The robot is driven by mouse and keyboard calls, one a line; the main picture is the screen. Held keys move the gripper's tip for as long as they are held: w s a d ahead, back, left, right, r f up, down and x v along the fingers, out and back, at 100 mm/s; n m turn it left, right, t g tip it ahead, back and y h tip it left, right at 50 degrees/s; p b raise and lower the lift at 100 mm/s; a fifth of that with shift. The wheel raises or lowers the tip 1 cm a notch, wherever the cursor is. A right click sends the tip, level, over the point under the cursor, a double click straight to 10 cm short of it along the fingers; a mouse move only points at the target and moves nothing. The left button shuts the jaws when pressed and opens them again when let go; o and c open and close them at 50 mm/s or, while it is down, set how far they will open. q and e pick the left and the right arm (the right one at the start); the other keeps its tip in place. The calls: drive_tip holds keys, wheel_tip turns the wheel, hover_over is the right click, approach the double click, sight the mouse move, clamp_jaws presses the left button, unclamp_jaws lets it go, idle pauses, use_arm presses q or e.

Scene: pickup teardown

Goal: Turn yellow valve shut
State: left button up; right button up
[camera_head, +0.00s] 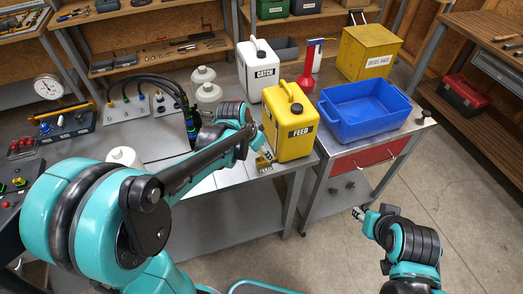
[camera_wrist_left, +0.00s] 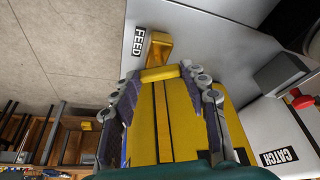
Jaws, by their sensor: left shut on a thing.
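The yellow valve handle (camera_wrist_left: 160,74) is a short yellow bar between the fingertips of my left gripper (camera_wrist_left: 163,77) in the left wrist view. The gripper is shut on it. A yellow spout-like part (camera_wrist_left: 159,45) lies just beyond, beside a FEED label (camera_wrist_left: 138,41). In the head view my left gripper (camera_head: 266,156) is at the bench's front edge, by the yellow valve (camera_head: 262,162), partly covered by the fingers. My right gripper (camera_head: 358,213) hangs low at the right, away from the bench; its finger opening is unclear.
The yellow FEED jug (camera_head: 291,125) stands right beside my left gripper. Behind it is the white CATCH jug (camera_head: 257,72). A blue bin (camera_head: 365,110) sits on the cart to the right. Hoses and fittings crowd the bench at left. The floor at right is clear.

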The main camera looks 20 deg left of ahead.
use_arm(q)
drive_tip(key=m, duration=0.2)
drive_tip(key=m+g+h, duration=0.1)
drive_tip(key=m, duration=0.2)
drive_tip(key=shift+w+a+m+g, duration=0.15)
drive_tip(key=shift+a+m+g, duration=0.05)
drive_tip(key=shift+m+g, duration=0.1)
idle(0.4)
drive_tip(key=o, duration=1.2)
drive_tip(key=shift+c, duration=0.2)
drive_tip(key=v, duration=1.2)
drive_tip(key=shift+a, duration=0.3)
drive_tip(key=shift+f, duration=0.1)
